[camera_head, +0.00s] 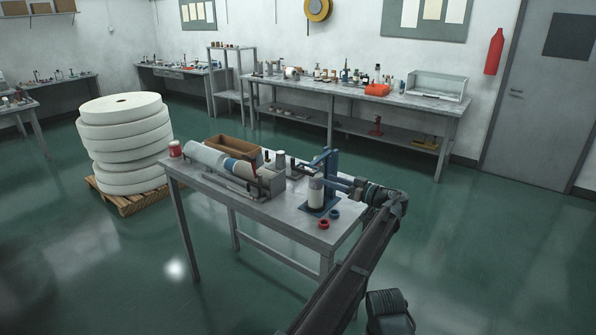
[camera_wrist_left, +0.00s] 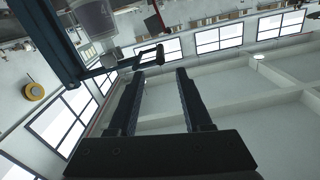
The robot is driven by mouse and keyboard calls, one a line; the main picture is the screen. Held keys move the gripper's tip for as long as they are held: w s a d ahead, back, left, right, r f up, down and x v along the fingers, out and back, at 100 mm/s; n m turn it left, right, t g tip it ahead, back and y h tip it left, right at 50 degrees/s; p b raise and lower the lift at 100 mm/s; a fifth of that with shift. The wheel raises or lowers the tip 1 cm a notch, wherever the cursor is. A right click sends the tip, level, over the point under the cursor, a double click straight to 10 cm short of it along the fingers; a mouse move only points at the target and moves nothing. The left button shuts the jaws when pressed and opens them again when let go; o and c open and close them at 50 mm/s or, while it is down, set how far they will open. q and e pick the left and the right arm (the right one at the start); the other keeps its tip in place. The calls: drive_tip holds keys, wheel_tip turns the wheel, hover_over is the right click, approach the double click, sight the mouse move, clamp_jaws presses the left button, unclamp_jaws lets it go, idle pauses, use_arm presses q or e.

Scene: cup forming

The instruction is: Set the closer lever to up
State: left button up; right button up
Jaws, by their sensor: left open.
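The closer (camera_head: 328,165) is a blue press with an upright column on a blue base, at the right end of the near table. A white cup (camera_head: 315,190) stands upright on its base. In the left wrist view the blue column (camera_wrist_left: 48,42) carries a dark lever (camera_wrist_left: 128,62) that reaches right and ends in a dark knob (camera_wrist_left: 160,53). My left gripper (camera_head: 350,185) is just right of the closer. Its jaws (camera_wrist_left: 160,73) are open, and the knob appears between and just beyond the fingertips. I cannot tell whether they touch. In the head view the gripper partly hides the lever.
The near table (camera_head: 290,212) also holds a brown box (camera_head: 232,148), a machine with a white roll (camera_head: 206,158), and small red (camera_head: 323,224) and blue (camera_head: 335,213) rings near the closer. A stack of white rolls (camera_head: 124,140) stands left.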

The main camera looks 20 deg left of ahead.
sight(298, 170)
use_arm(q)
drive_tip(key=x, duration=1.3)
drive_tip(key=shift+a+f, duration=0.1)
drive_tip(key=shift+a, duration=0.25)
clamp_jaws()
idle(0.9)
